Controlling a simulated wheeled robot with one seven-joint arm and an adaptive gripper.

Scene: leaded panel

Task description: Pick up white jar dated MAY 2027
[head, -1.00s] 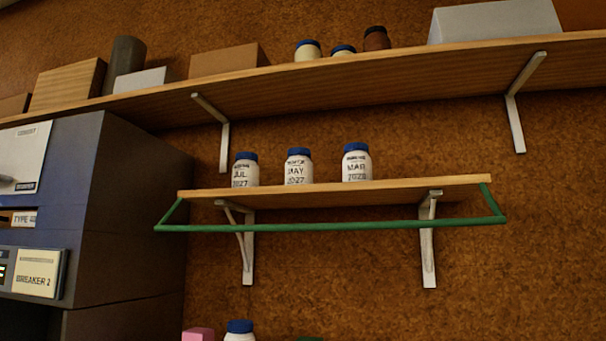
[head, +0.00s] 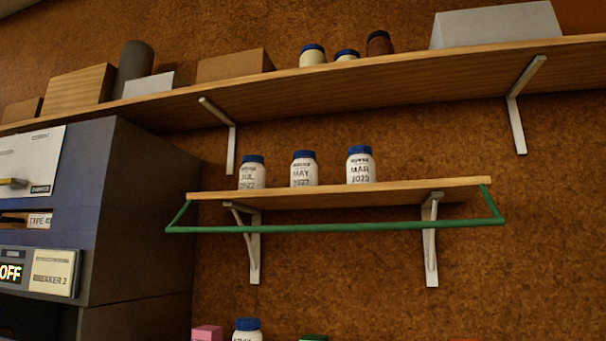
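Three white jars with blue lids stand upright in a row on the small wooden shelf (head: 420,189). The middle jar (head: 303,171) is labelled MAY, with a year that looks like 2027. The left jar (head: 252,174) reads JUL, apparently 2027. The right jar (head: 360,166) reads MAR; its year is blurred, 2028 in the earlier frame. My gripper is not in view.
A green rail (head: 340,227) runs along the shelf's front, below board level. A long shelf (head: 400,77) above holds boxes and jars. A grey cabinet (head: 140,210) stands left. Another blue-lidded jar (head: 247,330) and a pink block (head: 207,333) show at the bottom edge.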

